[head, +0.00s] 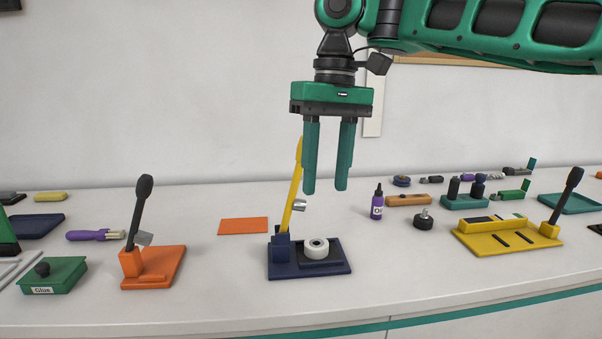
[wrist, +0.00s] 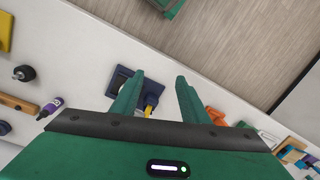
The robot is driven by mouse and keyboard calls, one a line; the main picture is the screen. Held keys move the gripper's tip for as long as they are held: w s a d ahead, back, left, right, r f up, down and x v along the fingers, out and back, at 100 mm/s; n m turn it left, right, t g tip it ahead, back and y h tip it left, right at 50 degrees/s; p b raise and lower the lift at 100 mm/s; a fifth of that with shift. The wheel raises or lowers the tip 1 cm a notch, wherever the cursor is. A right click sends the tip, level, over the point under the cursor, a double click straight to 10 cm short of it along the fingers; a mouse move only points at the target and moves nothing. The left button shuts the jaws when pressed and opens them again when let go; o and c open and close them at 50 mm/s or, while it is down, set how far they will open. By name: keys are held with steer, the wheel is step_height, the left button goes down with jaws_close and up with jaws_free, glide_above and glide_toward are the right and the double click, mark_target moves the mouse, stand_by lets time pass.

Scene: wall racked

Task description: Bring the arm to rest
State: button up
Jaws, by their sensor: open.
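My gripper (head: 326,190) hangs from my green arm in the head view, fingers pointing down. Its two green fingers are apart with nothing between them. It is in the air above and behind the navy press (head: 281,262), whose yellow lever (head: 297,185) stands raised, partly behind the left finger. A white roll (head: 316,249) sits on the press's base. In the wrist view my open gripper (wrist: 160,82) is seen from behind, with the navy press (wrist: 122,78) beyond it, partly hidden by the left finger.
An orange lever tool (head: 152,268) and a green Glue box (head: 53,276) stand to the left. A purple bottle (head: 377,203), a dark knob (head: 424,220) and a yellow lever tool (head: 508,238) are to the right. An orange sheet (head: 243,226) lies flat behind.

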steer(key=s+d+f+m, duration=0.35)
steer(key=d+f, duration=0.35)
steer(key=d, duration=0.4)
steer(key=s+d+f+m, duration=0.2)
steer(key=d+f+m, duration=0.2)
steer(key=d+f, duration=0.45)
steer(key=s+d+f+m, duration=0.2)
steer(key=s+d+f, duration=0.2)
steer(key=s+d, duration=0.4)
steer(key=s+d+f+m+t, duration=0.1)
steer(key=s+d+f+m, duration=0.1)
steer(key=s+d+f, duration=0.3)
steer(key=s+d, duration=0.3)
steer(key=d, duration=0.1)
steer(key=shift+d+h, duration=0.15)
steer(key=shift+h, duration=0.15)
steer(key=shift+m, duration=0.25)
steer(key=shift+w+f, duration=0.3)
steer(key=shift+w, duration=0.4)
